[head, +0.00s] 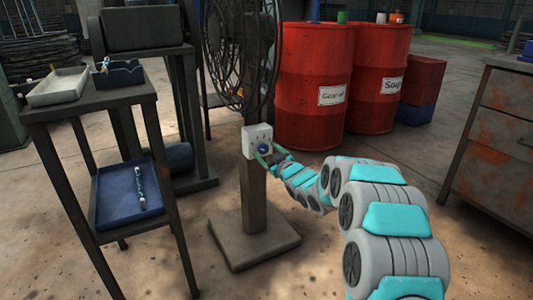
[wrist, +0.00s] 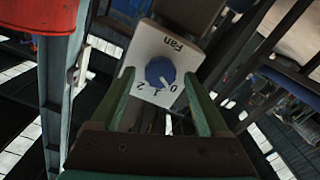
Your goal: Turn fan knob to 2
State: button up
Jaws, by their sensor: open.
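The fan knob (wrist: 160,72) is a small blue dial on a white box (wrist: 174,52) marked "Fan", with 0, 1 and 2 printed beside it. A pale mark on the knob appears to point toward the 0. In the head view the knob (head: 264,149) and white box (head: 250,138) sit on the post of the standing fan (head: 240,50). My gripper (wrist: 159,76) is open, with its green fingers on either side of the knob. I cannot tell whether they touch it. In the head view my gripper (head: 268,152) is right at the box front.
A dark stand (head: 92,104) with trays is left of the fan. Red drums (head: 313,85) stand behind it, and a rusty cabinet (head: 500,135) is at the right. The floor around the fan's square base (head: 255,238) is mostly clear.

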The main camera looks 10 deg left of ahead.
jog(key=shift+w+a, duration=0.1)
jog(key=shift+w, duration=0.05)
grip_shut()
dwell(0.7)
